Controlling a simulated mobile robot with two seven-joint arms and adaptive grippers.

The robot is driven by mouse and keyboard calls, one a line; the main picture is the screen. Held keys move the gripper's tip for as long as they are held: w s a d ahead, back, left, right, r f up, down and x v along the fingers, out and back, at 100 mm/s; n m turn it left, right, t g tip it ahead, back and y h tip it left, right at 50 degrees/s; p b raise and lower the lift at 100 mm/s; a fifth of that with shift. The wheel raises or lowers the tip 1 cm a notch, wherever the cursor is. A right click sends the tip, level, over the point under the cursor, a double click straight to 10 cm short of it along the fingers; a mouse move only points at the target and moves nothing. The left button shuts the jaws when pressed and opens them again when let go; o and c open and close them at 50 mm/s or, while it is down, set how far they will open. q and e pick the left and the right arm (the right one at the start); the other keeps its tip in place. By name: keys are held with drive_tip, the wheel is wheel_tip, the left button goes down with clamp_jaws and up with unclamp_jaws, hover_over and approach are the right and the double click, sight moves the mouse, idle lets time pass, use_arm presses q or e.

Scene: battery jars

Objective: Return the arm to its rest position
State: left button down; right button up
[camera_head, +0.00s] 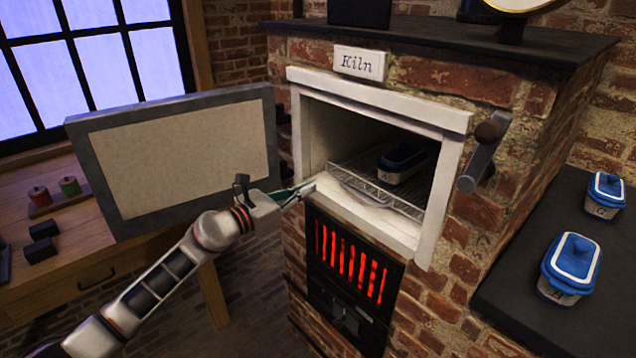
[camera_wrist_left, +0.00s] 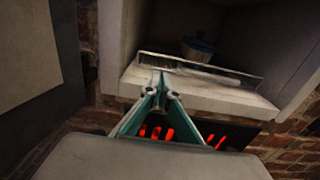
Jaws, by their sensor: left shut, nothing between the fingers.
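My left gripper (camera_head: 306,188) is shut and empty at the left front edge of the kiln opening. In the left wrist view the gripper (camera_wrist_left: 160,80) has its fingertips together in front of the kiln's white sill (camera_wrist_left: 205,96). A blue-lidded jar (camera_head: 403,160) stands on the wire rack (camera_head: 375,192) inside the kiln (camera_head: 455,232); its label is too dim to read surely. The jar also shows in the left wrist view (camera_wrist_left: 197,49). My right gripper is not in view.
The kiln door (camera_head: 185,155) stands wide open behind my left arm. Red bars glow in the firebox (camera_head: 350,260) below the opening. Two blue-lidded jars, one nearer (camera_head: 570,266) and one farther (camera_head: 605,194), stand on the dark right counter (camera_head: 520,300). A wooden table (camera_head: 85,245) is at left.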

use_arm(q)
drive_tip(key=s+a+f+m+y+p, duration=0.1)
drive_tip(key=s+a+f+m+y, duration=0.2)
drive_tip(key=s+f+m, duration=0.7)
drive_tip(key=s+a+f+m+g+y+p, duration=0.1)
drive_tip(key=s+a+f+m, duration=0.5)
drive_tip(key=s, duration=1.2)
drive_tip(key=s+a+f+m+g+y+p, duration=0.1)
drive_tip(key=s+a+f+m+y, duration=0.3)
drive_tip(key=s+f+m, duration=1)
drive_tip(key=shift+s+a+f+m+y+p, duration=0.35)
drive_tip(key=shift+m+y+p, duration=0.35)
drive_tip(key=shift+y, duration=0.4)
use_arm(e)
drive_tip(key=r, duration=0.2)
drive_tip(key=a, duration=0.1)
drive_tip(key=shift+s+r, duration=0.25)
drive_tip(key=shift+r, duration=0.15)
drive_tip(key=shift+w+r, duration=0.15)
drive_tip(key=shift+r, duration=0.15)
